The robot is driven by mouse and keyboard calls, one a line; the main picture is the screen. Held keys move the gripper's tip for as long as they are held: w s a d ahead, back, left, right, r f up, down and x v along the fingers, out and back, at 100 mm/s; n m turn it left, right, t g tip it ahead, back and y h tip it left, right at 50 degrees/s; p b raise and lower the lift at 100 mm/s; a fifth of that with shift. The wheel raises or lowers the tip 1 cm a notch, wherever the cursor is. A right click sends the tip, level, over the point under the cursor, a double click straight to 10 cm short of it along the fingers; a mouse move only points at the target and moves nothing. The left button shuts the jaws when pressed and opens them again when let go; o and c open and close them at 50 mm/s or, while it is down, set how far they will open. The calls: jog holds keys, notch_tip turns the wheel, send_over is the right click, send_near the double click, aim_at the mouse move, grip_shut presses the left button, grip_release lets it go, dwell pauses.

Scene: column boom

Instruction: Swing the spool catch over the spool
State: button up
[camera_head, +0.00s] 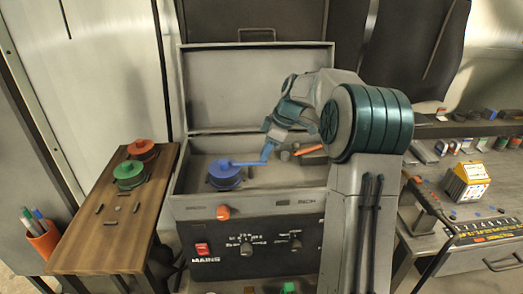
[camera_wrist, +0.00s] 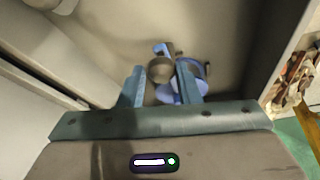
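A blue spool (camera_head: 225,173) sits on the left of the open case's floor. A blue bar, seemingly the spool catch (camera_head: 246,163), reaches from above the spool to the right, where a blue upright piece meets its end. My gripper (camera_head: 268,150) is at that right end, pointing down. In the wrist view, my gripper (camera_wrist: 160,72) has its two fingers apart. A round grey knob (camera_wrist: 160,70) shows between the fingertips; I cannot tell whether they touch it. The blue spool (camera_wrist: 198,84) shows partly behind the right finger.
The case's lid (camera_head: 258,90) stands open behind. An orange handle (camera_head: 308,149) lies to the right inside the case. A wooden side table (camera_head: 120,235) on the left carries a green spool (camera_head: 130,175) and an orange spool (camera_head: 143,149). Shelves with small goods stand right.

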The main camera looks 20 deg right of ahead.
jog(key=o, duration=0.3)
jog(key=shift+w+d, duration=0.15)
jog(key=shift+d, duration=0.1)
jog(key=shift+a, duration=0.15)
jog(key=v, duration=1.4)
jog(key=s+a+f+m+h, duration=0.1)
jog(key=s+a+f+m, duration=0.3)
jog(key=s, duration=0.6)
jog(key=s+a+f+m+h, duration=0.1)
jog(key=s+a+f+m, duration=0.2)
jog(key=s, duration=0.7)
jog(key=s+a+f+m+h, duration=0.2)
jog(key=s+a+f+m, duration=0.2)
jog(key=s, duration=0.6)
jog(key=shift+a+f+m+t+p, duration=0.3)
jog(key=shift+f+m+t+p, duration=0.1)
jog(key=shift+f+m, duration=0.65)
